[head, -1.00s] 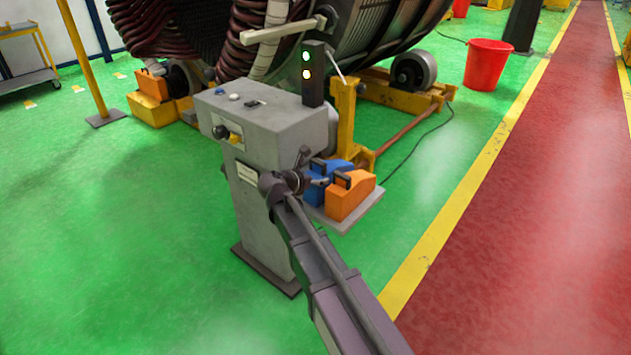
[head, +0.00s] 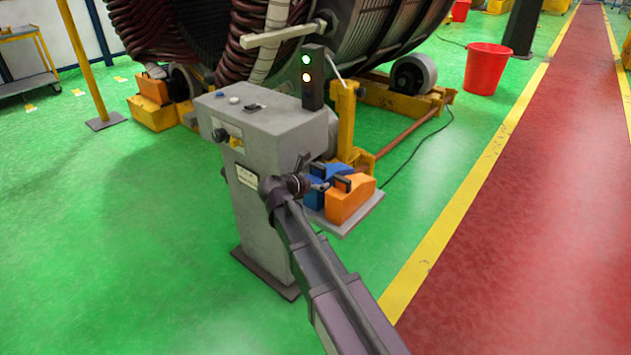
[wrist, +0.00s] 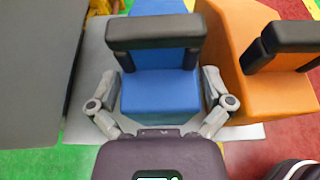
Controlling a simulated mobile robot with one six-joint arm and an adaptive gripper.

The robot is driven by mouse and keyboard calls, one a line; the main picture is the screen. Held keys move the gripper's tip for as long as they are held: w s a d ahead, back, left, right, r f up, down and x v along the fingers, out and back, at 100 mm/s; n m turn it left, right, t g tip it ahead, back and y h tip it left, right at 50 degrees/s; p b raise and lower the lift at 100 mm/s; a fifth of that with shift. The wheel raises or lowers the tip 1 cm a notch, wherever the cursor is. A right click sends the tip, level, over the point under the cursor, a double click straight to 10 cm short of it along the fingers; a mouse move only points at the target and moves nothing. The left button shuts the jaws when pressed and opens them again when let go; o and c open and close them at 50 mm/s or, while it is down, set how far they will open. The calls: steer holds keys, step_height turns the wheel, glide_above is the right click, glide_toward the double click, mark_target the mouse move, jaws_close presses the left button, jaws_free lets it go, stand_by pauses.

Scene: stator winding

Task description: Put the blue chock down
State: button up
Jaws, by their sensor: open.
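The blue chock (head: 315,197) stands on a light grey plate (head: 360,214) beside the control pedestal, partly hidden by my arm and the orange chock. In the wrist view the blue chock (wrist: 160,93) lies straight ahead, with a black handle (wrist: 155,31) across its top. My gripper (wrist: 158,88) is open, with one finger on each side of the blue chock's near part. The chock rests on the plate (wrist: 85,122). In the head view my gripper (head: 318,186) is small and close to the chocks.
An orange chock (head: 347,204) with a black handle stands close to the right of the blue one. The grey control pedestal (head: 262,180) is close on the left. The large wound stator (head: 330,50) on yellow roller stands is behind. A red bucket (head: 486,70) stands farther right.

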steer(key=shift+r, duration=0.1)
steer(key=shift+s+a+r, duration=0.1)
steer(key=p+v, duration=0.4)
steer(key=v, duration=0.7)
steer(key=shift+s+a+r+p, duration=0.2)
steer(key=shift+p, duration=0.15)
steer(key=shift+d, duration=0.1)
